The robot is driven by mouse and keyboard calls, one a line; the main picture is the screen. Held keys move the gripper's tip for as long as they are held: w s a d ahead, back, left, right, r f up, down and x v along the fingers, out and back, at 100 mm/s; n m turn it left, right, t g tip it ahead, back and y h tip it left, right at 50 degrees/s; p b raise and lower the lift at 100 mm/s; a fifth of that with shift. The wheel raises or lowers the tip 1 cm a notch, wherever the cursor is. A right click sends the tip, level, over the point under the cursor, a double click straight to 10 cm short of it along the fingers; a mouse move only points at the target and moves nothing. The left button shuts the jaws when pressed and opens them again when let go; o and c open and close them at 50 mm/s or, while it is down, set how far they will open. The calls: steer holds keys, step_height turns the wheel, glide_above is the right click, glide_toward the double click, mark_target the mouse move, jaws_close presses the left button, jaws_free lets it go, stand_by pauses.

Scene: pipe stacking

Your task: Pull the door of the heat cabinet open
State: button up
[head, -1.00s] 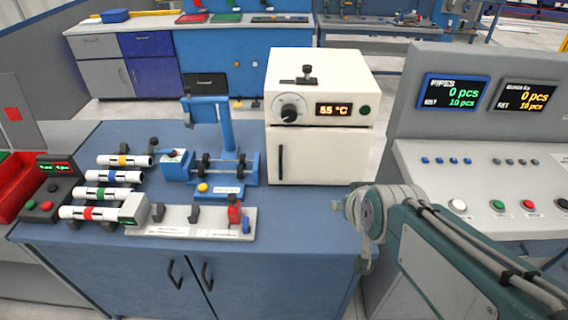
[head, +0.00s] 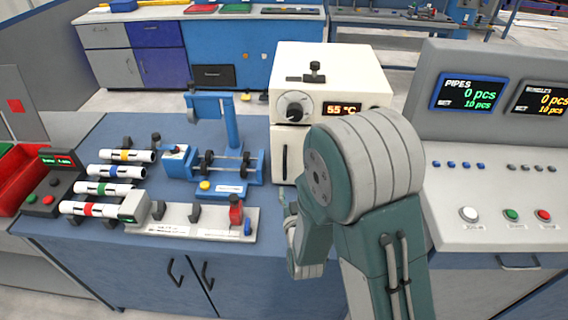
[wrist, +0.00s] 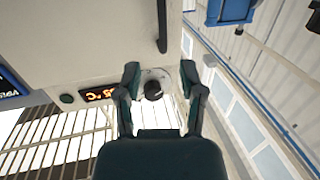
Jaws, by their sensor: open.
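The white heat cabinet (head: 330,62) stands at the back right of the blue bench. Its door (head: 278,145) is closed, with a black vertical handle (head: 285,162); my arm hides the door's right part. In the wrist view the picture is turned over: the handle (wrist: 162,25) is near the top, beyond my fingertips. My gripper (wrist: 160,75) is open and empty, its two dark fingers apart, with the cabinet's dark knob (wrist: 153,90) showing between them. The fingers do not visibly touch the handle. In the head view my gripper is mostly hidden by my arm.
A blue fixture (head: 215,150) stands left of the cabinet. A grey console (head: 490,190) with screens and buttons stands close on the right.

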mark_target(285, 168)
steer(key=shift+t, duration=0.3)
steer(key=w, duration=0.3)
steer(key=w+a, duration=0.1)
steer(key=w, duration=0.3)
steer(key=w+a, duration=0.1)
steer(key=w, duration=0.2)
steer(key=shift+w+f, duration=0.2)
steer(key=shift+f, duration=0.05)
jaws_close()
